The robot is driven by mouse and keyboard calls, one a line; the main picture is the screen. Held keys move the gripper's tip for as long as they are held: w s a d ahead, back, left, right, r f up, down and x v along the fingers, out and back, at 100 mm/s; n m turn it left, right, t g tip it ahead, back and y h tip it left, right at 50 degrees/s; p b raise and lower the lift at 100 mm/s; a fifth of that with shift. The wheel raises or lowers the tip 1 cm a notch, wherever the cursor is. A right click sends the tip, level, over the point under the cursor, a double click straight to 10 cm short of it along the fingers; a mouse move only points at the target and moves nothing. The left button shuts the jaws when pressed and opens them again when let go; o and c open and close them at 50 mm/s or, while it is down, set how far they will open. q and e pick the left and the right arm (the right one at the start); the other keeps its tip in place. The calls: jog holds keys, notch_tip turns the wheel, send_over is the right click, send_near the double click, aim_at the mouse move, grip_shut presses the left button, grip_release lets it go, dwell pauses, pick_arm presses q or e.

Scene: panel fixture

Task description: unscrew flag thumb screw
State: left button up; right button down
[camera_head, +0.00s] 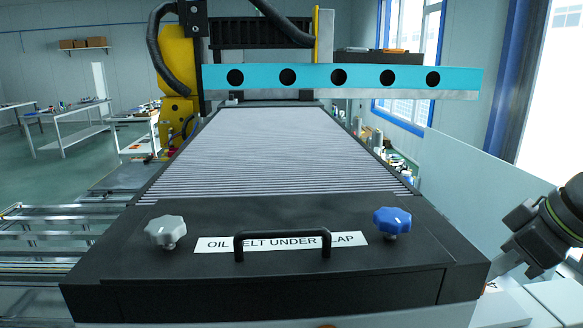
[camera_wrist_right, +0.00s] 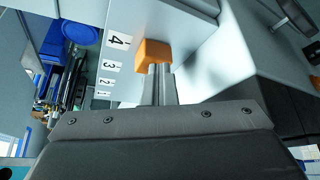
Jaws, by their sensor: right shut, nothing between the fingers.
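In the right wrist view, my right gripper (camera_wrist_right: 161,70) is shut, its two narrow grey fingers together with nothing between them. An orange block-shaped piece (camera_wrist_right: 152,51), possibly the flag of a thumb screw, shows at or just beyond the fingertips. I cannot tell whether they touch it. It is beside a pale panel face with number labels. In the head view, a small orange bit (camera_head: 327,326) peeks in at the bottom edge below the black cover; I cannot tell whether it is the same piece. My right arm enters at the right edge; its fingers are hidden there. My left gripper is not in view.
A ribbed bellows (camera_head: 280,150) lies behind. Labels 1 to 4 (camera_wrist_right: 118,41) line the pale panel. A blue bin (camera_wrist_right: 52,42) is at left.

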jog(key=shift+r, duration=0.1)
dwell(0.3)
jog(key=shift+w+d, duration=0.1)
dwell(0.4)
jog(key=shift+d+b, duration=0.15)
jog(key=shift+b, duration=0.25)
jog(key=shift+w+d, duration=0.2)
jog(key=shift+d, duration=0.05)
jog(key=shift+w+d, duration=0.3)
jog(key=shift+b, duration=0.35)
